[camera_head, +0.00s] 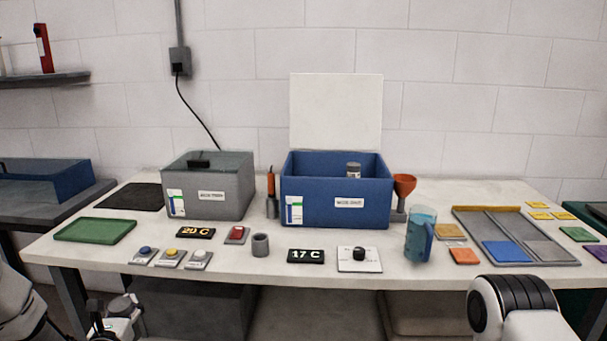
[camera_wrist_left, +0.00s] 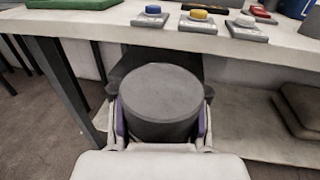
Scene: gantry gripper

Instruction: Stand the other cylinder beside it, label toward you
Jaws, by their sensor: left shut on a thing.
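My left gripper (camera_head: 122,318) is low at the left, in front of the table's front edge. In the left wrist view it is shut on a dark grey cylinder (camera_wrist_left: 160,95), its fingers on either side. The cylinder's round end faces the wrist camera, and no label shows on it. Another grey cylinder (camera_head: 353,169) stands upright inside the open blue box (camera_head: 372,211), with its lower part hidden by the front wall. My left gripper is well away from that box. My right gripper is out of view; only part of my right arm shows.
A grey box (camera_head: 207,205) stands left of the blue box. A grey cup (camera_head: 260,244), button blocks (camera_head: 170,257) and a 17 C display (camera_head: 305,256) lie in front. A blue jug (camera_head: 419,240) and orange funnel (camera_head: 404,185) stand right of the blue box.

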